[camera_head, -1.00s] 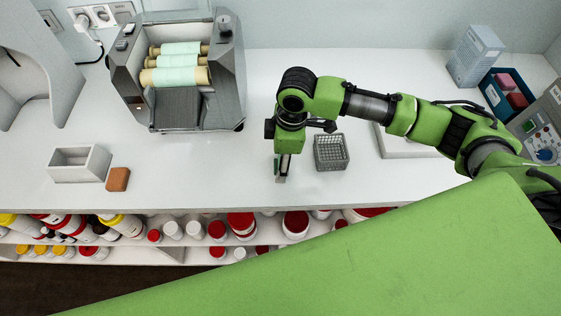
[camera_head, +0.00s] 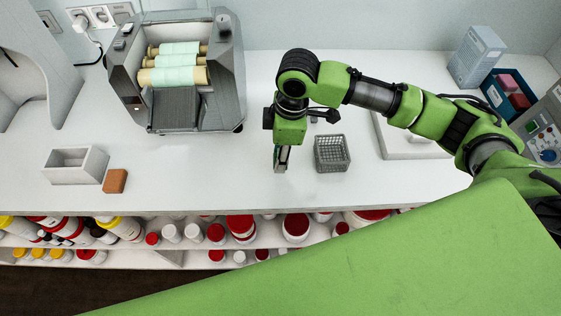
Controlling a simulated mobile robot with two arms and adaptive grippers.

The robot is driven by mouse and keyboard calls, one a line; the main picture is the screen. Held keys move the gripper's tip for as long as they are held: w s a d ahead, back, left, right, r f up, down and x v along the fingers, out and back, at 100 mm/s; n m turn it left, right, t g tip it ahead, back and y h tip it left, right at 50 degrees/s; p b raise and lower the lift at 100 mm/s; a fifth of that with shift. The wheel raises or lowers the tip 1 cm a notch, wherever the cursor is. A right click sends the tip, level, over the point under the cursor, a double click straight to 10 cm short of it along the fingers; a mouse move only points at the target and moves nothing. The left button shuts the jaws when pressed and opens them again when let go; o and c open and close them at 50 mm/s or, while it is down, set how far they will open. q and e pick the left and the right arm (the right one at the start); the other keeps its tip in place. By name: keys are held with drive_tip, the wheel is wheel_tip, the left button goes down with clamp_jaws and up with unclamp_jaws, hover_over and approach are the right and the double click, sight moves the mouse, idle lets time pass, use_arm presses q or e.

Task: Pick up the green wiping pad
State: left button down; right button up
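My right gripper (camera_head: 282,168) points down over the front middle of the white counter (camera_head: 210,180), just left of the grey mesh basket (camera_head: 332,154). I see its fingers nearly edge-on. I cannot tell whether they are open or shut, or whether anything is between them. I cannot make out a green wiping pad on the counter; it may be hidden at or behind the gripper. My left gripper is not in view.
The roller mill (camera_head: 180,90) stands at the back left. A grey open box (camera_head: 76,166) and a brown block (camera_head: 115,181) sit at the front left. A blue bin (camera_head: 507,95) is at the back right. Jars fill the shelf (camera_head: 180,258) below. The counter left of my gripper is clear.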

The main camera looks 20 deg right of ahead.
drive_tip(key=s+a+r+b, duration=0.3)
drive_tip(key=s+a+r, duration=0.2)
drive_tip(key=a+r, duration=0.4)
drive_tip(key=a, duration=0.4)
drive_tip(key=shift+s+r, duration=0.2)
drive_tip(key=shift+r, duration=0.1)
drive_tip(key=shift+c, duration=0.5)
